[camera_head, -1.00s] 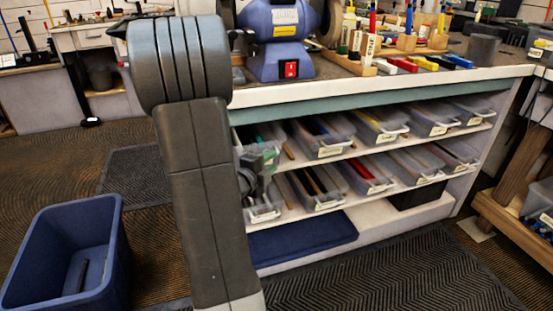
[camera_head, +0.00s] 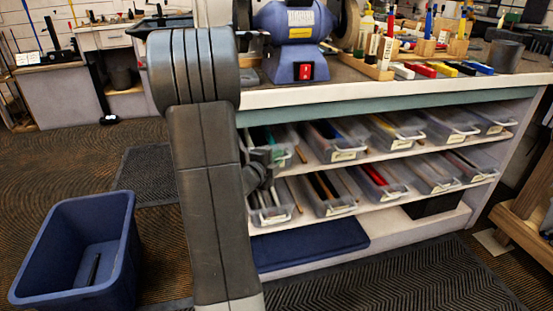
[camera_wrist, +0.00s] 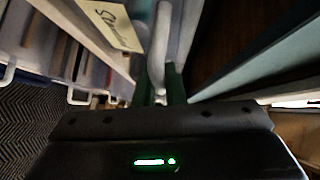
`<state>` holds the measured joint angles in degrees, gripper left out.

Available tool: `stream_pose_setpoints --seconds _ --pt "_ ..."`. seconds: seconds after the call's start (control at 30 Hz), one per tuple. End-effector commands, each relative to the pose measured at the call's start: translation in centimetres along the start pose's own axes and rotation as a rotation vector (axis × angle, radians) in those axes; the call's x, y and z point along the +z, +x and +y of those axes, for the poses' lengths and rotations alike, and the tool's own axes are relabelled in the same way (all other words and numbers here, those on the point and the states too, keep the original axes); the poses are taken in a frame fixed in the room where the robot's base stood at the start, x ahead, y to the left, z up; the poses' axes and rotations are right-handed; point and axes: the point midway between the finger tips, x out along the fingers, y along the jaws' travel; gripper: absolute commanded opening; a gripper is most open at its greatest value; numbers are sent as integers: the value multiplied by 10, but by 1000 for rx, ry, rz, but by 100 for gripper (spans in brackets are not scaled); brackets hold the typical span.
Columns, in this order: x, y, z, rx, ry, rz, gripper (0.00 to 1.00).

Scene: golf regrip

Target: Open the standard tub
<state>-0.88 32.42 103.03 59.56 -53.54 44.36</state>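In the wrist view my gripper (camera_wrist: 162,88) has its dark green fingers close together, one on each side of a pale tub handle (camera_wrist: 158,50). It looks shut on that handle. A cream label (camera_wrist: 112,22) beside it shows upside down, starting with an S; the rest is too blurred to read. In the head view my gripper (camera_head: 264,170) is at the front of the upper row's leftmost tub (camera_head: 284,150), partly hiding it. That tub sits on the upper shelf and looks clear, with something green inside. Its label is not readable there.
More clear labelled tubs (camera_head: 343,150) stand on both shelves (camera_head: 315,165). The bench top (camera_head: 380,90) overhangs them and holds a blue grinder (camera_head: 292,40). A blue bin (camera_head: 78,245) stands on the floor at left, and a wooden stand (camera_head: 525,215) at right.

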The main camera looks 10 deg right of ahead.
Motion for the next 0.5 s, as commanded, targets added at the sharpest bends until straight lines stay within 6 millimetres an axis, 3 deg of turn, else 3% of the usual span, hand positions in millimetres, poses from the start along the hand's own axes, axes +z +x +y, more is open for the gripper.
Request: stream_pose_setpoints --seconds 0.27,0.5 --pt "-6 -6 3 0 0 1 0" --pt "-32 -32 13 0 2 1 0"
